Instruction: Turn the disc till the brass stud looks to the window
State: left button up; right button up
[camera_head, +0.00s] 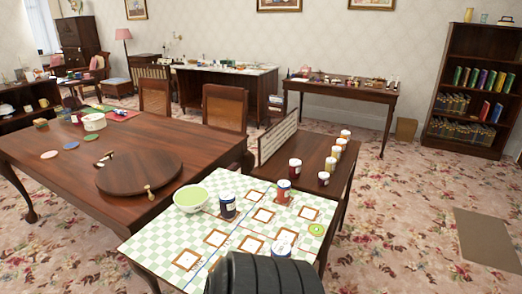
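The disc (132,174) is a round, dark brown wooden plate lying flat on the dark wooden table (60,160), near its front right corner. A small brass-coloured stud (149,190) stands at the disc's near edge, right of its middle, on the side towards me. The window (42,34) is at the far upper left of the room, partly cut off by the picture edge. A dark ribbed part of mine shows at the bottom middle. Neither gripper's fingers can be seen.
A small white and dark item (104,160) lies at the disc's far left edge. A checkered board (150,248) with a green bowl (191,198), jars and frames lies close on the right. Coloured coasters (71,145) and a white pot (94,122) stand farther back.

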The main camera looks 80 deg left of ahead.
aim_at(148, 171)
jog(key=u, duration=3.4)
